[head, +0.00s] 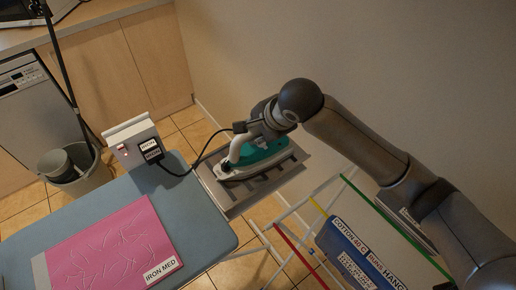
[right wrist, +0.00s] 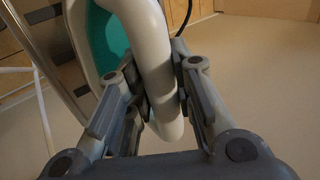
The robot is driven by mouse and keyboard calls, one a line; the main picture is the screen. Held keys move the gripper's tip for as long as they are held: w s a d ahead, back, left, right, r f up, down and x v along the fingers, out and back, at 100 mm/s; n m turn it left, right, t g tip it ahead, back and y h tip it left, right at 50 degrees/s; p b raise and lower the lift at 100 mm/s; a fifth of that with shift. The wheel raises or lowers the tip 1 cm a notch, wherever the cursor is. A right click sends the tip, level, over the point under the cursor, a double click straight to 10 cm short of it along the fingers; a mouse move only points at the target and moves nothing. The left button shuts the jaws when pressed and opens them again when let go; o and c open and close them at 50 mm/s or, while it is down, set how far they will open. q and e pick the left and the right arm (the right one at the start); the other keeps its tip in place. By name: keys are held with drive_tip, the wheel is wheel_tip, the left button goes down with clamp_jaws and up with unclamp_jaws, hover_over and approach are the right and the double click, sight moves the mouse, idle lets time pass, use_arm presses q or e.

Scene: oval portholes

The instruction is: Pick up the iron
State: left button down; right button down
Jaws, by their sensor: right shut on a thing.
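The iron (head: 262,156), teal and white with a black cord, sits on or just over the slatted metal rest (head: 290,172) at the end of the ironing board (head: 190,215); I cannot tell whether it touches. My right gripper (head: 262,124) is at the iron from above. In the right wrist view its fingers (right wrist: 163,92) are shut on the white handle of the iron (right wrist: 150,60), one on each side. The teal body shows behind the handle. My left gripper is not in view.
A pink cloth (head: 115,245) marked IRON MED lies on the board. The cord runs to a white socket box (head: 133,145). A bin (head: 85,172) stands behind the board at left.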

drive_tip(key=shift+w+r, duration=0.15)
drive_tip(key=shift+r, duration=0.1)
drive_tip(key=shift+r, duration=0.65)
drive_tip(key=shift+r+b, duration=0.3)
drive_tip(key=shift+r, duration=0.65)
wheel_tip(320, 180, up, 6)
drive_tip(key=f+b, duration=0.1)
drive_tip(key=b, duration=0.1)
hover_over(251, 159)
drive_tip(key=s+a+r+b, duration=0.2)
drive_tip(key=s+r, duration=0.2)
drive_tip(key=s, duration=0.5)
drive_tip(key=shift+r, duration=0.35)
drive_tip(key=shift+a, duration=0.1)
